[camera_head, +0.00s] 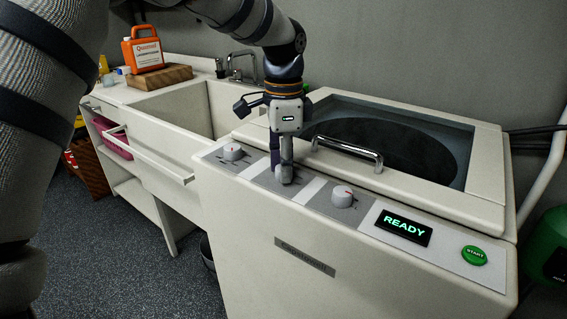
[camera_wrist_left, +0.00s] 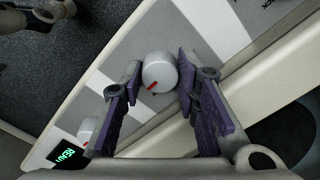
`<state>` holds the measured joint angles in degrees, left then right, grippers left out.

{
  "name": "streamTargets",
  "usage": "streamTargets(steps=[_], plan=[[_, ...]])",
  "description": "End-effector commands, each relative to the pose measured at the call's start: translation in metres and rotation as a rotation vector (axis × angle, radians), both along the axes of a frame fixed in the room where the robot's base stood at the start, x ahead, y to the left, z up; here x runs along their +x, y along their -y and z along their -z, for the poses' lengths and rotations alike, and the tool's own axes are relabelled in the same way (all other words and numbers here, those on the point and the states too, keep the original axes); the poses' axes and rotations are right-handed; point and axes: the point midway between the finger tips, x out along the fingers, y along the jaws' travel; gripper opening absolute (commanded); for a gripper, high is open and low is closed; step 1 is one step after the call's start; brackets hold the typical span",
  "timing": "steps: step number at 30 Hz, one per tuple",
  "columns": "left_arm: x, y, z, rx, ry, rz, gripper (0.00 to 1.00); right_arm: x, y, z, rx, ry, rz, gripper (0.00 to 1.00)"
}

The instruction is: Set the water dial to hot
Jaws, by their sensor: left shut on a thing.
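The washer's control panel carries three round white dials. My left gripper (camera_head: 281,165) points down at the middle dial (camera_head: 286,178), which it mostly hides in the head view. In the left wrist view this dial (camera_wrist_left: 160,71) sits between the two purple-padded fingers, shut on it. Its red mark points toward the lower left of that picture. The left dial (camera_head: 232,152) and the right dial (camera_head: 342,196) stand free. The panel lettering is too small to read, so I cannot tell the dial's setting. My right gripper is not in view.
A green READY display (camera_head: 403,228) and a green START button (camera_head: 474,255) are right of the dials. The closed washer lid has a metal handle (camera_head: 347,151) behind the panel. A sink (camera_head: 205,105) and an orange detergent jug (camera_head: 142,50) are left.

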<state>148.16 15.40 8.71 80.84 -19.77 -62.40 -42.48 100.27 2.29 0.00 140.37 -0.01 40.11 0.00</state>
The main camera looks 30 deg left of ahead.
Motion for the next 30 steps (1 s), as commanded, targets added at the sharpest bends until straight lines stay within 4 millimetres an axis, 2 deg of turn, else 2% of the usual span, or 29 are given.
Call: streamTargets(steps=[16, 17, 19, 27, 30], plan=[[0.0000, 0.0005, 0.0006, -0.001, 0.000, 0.024, 0.01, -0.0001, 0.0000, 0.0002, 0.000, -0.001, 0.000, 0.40], [0.0000, 0.0005, 0.0006, -0.001, 0.000, 0.024, 0.31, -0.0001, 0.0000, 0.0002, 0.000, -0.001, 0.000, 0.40], [0.0000, 0.0004, 0.0006, -0.001, -0.001, 0.024, 0.47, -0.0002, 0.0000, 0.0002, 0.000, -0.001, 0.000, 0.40], [-0.0001, 0.0002, 0.0002, -0.001, -0.001, 0.023, 0.49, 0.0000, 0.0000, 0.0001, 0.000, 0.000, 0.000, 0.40], [0.0005, 0.0001, -0.0067, 0.000, 0.001, 0.022, 0.49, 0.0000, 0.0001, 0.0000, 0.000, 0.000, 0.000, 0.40]])
